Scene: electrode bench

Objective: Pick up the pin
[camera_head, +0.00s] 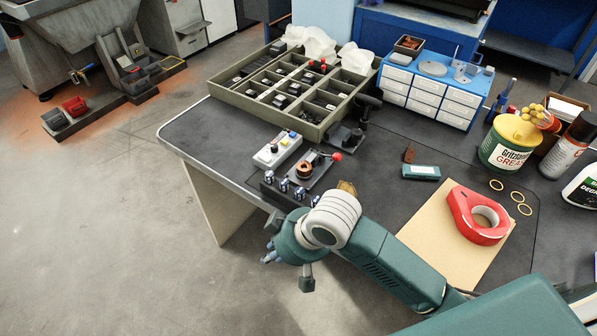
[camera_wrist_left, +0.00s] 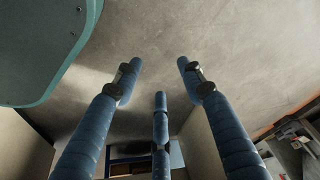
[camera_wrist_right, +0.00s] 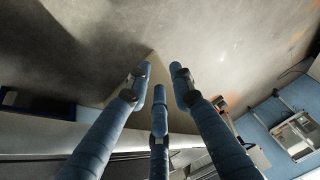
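No single thing stands out clearly as the pin. Several small blue-and-silver upright pieces (camera_head: 283,185) stand in a row on a dark block near the bench's front edge; they may be pins. My right arm comes in from the right, and its right gripper (camera_head: 268,256) hangs past the front edge, below that row. The right wrist view shows its fingers (camera_wrist_right: 160,75) apart and empty, over the floor. My left gripper is outside the head view. In the left wrist view its fingers (camera_wrist_left: 160,70) are spread apart and empty.
A grey-green compartment tray (camera_head: 232,92) holds small dark parts. A white box with coloured knobs (camera_head: 266,158) and a copper coil stand (camera_head: 322,168) sit behind the row. A red tape roll (camera_head: 461,213) lies on brown card (camera_head: 428,235). A grease tub (camera_head: 497,150) stands right.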

